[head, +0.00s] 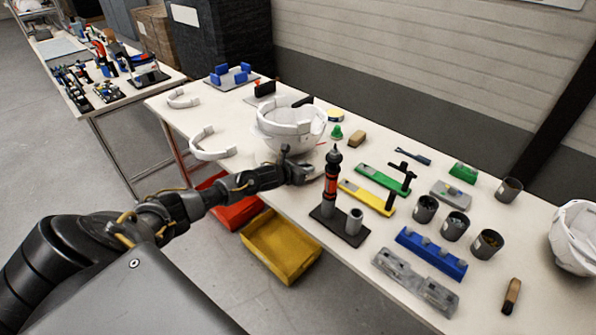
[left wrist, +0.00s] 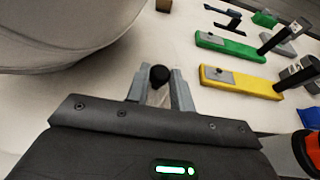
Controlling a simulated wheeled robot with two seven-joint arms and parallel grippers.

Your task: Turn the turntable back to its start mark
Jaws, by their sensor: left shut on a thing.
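A white helmet shell (head: 290,133) sits open side up on the work table, and the turntable beneath it is mostly hidden by the shell and my arm. My left gripper (head: 305,173) is low at the near side of the shell. In the left wrist view the left gripper (left wrist: 160,88) is shut on a small upright peg with a round black knob (left wrist: 159,75). The shell's grey curved side (left wrist: 60,35) is close by at the upper left. I cannot make out the start mark. My right gripper is not in view.
A black and red tool on a dark stand (head: 331,190) stands just right of the gripper. Yellow (head: 367,197) and green (head: 383,181) blocks lie beyond it. White curved pieces (head: 211,145) lie left. A yellow bin (head: 280,248) is below the table's front edge.

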